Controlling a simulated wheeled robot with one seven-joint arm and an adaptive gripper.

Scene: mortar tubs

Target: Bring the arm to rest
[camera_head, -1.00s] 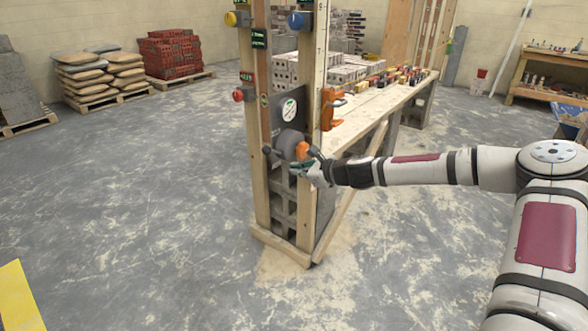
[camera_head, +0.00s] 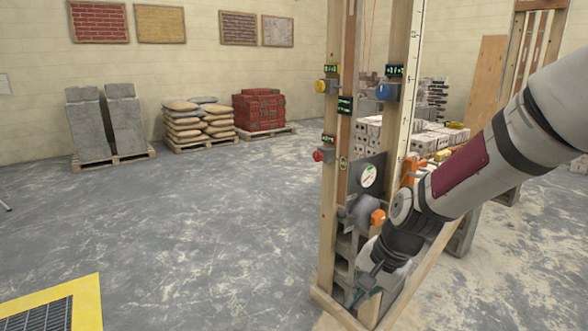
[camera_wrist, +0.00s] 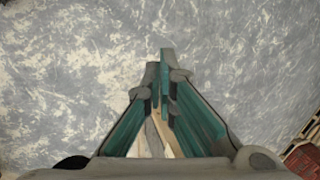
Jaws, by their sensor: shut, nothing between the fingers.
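My gripper (camera_head: 366,290) points down in front of the lower part of a wooden frame (camera_head: 330,200) in the head view. My arm comes in from the upper right and bends down to it. In the wrist view the green-padded fingers of my gripper (camera_wrist: 160,72) meet at their tips with nothing held. Grey floor (camera_wrist: 70,60) lies beyond them. A grey round device with an orange knob (camera_head: 378,217) sits on the frame just above my gripper, apart from it. I cannot tell whether my gripper touches the frame or blocks behind it.
Pallets with sacks (camera_head: 196,122), red bricks (camera_head: 259,110) and grey slabs (camera_head: 126,125) stand behind. A yellow-edged grate (camera_head: 88,290) lies front left. The left floor is clear.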

